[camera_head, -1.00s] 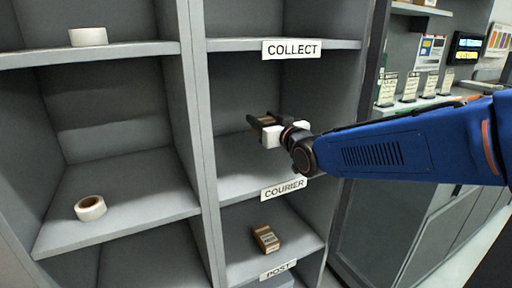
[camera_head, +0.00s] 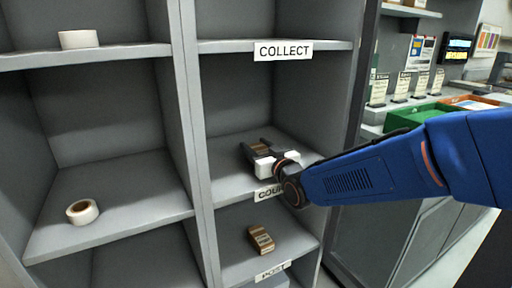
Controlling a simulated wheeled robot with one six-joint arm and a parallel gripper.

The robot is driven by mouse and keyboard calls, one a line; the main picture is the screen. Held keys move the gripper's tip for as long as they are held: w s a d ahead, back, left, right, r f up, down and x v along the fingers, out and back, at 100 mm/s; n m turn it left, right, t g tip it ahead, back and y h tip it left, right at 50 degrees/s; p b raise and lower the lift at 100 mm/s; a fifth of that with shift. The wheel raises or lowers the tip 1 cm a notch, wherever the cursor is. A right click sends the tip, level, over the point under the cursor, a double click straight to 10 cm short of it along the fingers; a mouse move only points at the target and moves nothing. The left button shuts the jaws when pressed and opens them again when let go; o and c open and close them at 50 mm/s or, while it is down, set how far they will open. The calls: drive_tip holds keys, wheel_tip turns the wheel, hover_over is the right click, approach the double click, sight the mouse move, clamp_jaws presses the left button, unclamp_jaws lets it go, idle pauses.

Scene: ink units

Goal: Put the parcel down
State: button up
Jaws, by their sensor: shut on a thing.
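My gripper (camera_head: 258,152) reaches into the middle compartment of the right-hand shelf column, above the COURIER label (camera_head: 268,194). It is shut on a small brown parcel (camera_head: 258,150), which shows between the dark fingers. The parcel is low, close to the compartment floor (camera_head: 228,172); I cannot tell whether it touches it. The gripper's white body and my blue arm hide part of the COURIER label.
Another brown parcel (camera_head: 261,239) lies in the compartment below, above the POST label (camera_head: 273,270). The COLLECT label (camera_head: 283,50) is on the shelf edge above. Tape rolls (camera_head: 82,211) sit in the left column. A green tray (camera_head: 413,123) stands on the counter at right.

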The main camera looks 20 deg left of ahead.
drive_tip(key=o, duration=1.3)
drive_tip(key=shift+f, duration=0.1)
drive_tip(key=shift+d, duration=0.1)
drive_tip(key=v, duration=1.2)
drive_tip(key=shift+s, duration=0.15)
